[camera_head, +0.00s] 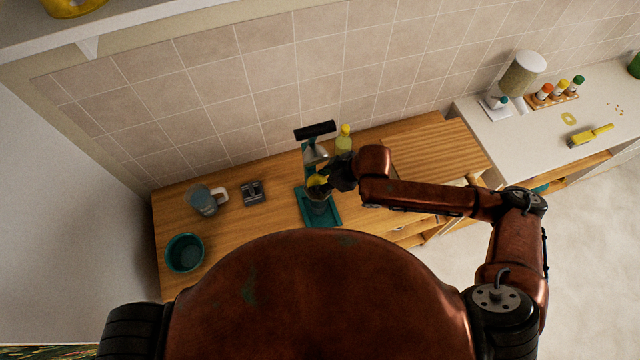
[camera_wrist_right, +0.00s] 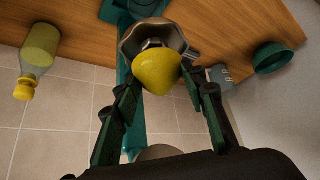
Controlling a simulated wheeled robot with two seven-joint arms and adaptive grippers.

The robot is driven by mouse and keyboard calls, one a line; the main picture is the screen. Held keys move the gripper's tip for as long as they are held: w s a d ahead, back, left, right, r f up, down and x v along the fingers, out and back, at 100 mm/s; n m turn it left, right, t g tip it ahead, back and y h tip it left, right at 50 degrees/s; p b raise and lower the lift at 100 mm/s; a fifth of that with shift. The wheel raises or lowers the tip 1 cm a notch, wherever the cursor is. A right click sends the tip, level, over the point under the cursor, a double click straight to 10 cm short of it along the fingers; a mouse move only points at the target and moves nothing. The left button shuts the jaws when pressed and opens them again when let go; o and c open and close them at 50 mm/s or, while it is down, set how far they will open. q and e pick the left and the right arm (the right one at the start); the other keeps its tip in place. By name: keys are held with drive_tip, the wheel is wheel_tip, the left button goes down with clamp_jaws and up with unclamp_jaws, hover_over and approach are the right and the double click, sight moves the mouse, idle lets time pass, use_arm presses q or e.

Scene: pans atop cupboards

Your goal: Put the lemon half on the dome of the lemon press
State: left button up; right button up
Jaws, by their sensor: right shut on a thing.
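The lemon press (camera_head: 333,217) stands on the wooden counter, with a teal base, a column and a raised black-handled lever (camera_head: 315,131). Its metal cup (camera_wrist_right: 130,47) shows in the right wrist view behind the lemon; the dome is mostly hidden. The yellow lemon half (camera_head: 317,181) is between the fingertips of my right gripper (camera_head: 330,183). In the right wrist view the lemon half (camera_wrist_right: 157,72) overlaps the cup, its rounded side toward the camera. My right gripper is shut on it. I cannot tell whether the lemon touches the dome. My left gripper is out of view.
A yellow-capped bottle (camera_head: 344,140) stands close behind the gripper. A glass mug (camera_head: 203,201), a small grey object (camera_head: 252,193) and a teal bowl (camera_head: 184,253) are to the left. The wooden counter (camera_head: 430,145) is mostly clear to the right.

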wheel_tip(320, 180, down, 2)
drive_tip(key=shift+w+f+b, duration=0.1)
drive_tip(key=shift+w+b, duration=0.05)
drive_tip(key=shift+b, duration=0.35)
drive_tip(key=shift+f+b, duration=0.2)
drive_tip(key=shift+b, duration=0.1)
drive_tip(key=shift+s+r, duration=0.15)
drive_tip(key=shift+s, duration=0.05)
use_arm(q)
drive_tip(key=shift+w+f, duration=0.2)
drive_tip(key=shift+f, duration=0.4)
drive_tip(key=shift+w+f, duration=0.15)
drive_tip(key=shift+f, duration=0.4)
use_arm(e)
drive_tip(key=shift+w, duration=0.1)
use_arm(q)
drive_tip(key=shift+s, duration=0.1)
use_arm(e)
drive_tip(key=o, duration=1.2)
drive_tip(key=shift+c, duration=0.2)
drive_tip(key=v, duration=1.2)
